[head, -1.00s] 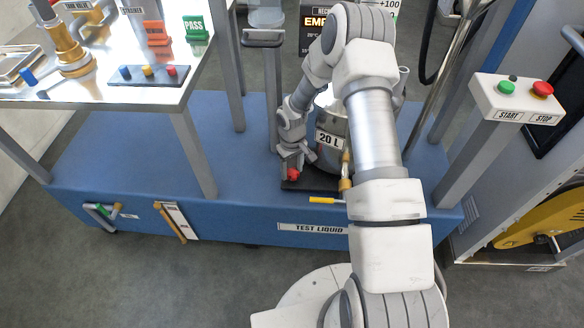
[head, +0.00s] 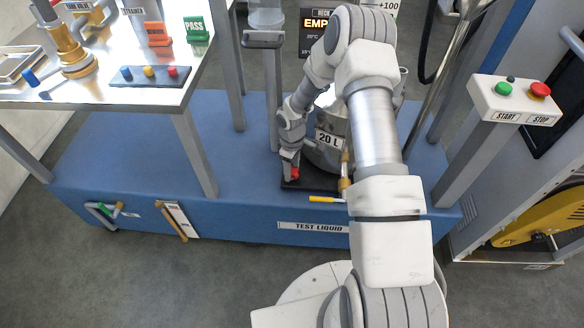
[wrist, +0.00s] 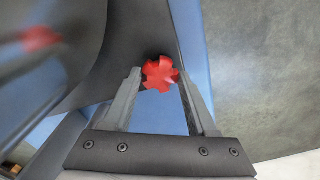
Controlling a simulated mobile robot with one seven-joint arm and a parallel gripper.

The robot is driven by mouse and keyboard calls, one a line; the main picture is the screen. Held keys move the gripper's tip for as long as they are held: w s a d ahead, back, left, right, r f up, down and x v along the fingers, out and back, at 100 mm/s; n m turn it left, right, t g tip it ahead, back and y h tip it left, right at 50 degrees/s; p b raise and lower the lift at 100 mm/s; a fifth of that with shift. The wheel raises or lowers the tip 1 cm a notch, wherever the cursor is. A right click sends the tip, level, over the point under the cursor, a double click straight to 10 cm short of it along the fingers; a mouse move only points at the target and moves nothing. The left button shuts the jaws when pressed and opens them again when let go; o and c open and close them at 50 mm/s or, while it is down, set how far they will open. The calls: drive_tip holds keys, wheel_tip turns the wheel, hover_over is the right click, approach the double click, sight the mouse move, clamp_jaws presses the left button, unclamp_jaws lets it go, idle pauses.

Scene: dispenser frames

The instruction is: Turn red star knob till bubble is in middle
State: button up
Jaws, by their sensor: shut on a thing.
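The red star knob (head: 295,173) sits at the front left corner of the dark base plate under the 20 L vessel. In the wrist view the red star knob (wrist: 160,73) lies between the tips of my gripper (wrist: 159,82), which is shut on it. In the head view my gripper (head: 290,168) points down at the knob and partly hides it. I see no bubble or level in either view.
The steel 20 L vessel (head: 324,158) stands right beside my gripper, with a brass tap and yellow handle (head: 325,199) in front. A grey post (head: 273,95) rises behind. A blurred red shape (wrist: 38,40) shows at the wrist view's upper left.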

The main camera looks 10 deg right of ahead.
sight(292, 171)
drive_tip(key=o, duration=1.4)
drive_tip(key=shift+c, duration=0.2)
wheel_tip(292, 171, up, 18)
drive_tip(key=p, duration=0.4)
drive_tip(key=shift+f+p, duration=0.25)
drive_tip(key=shift+p, duration=0.1)
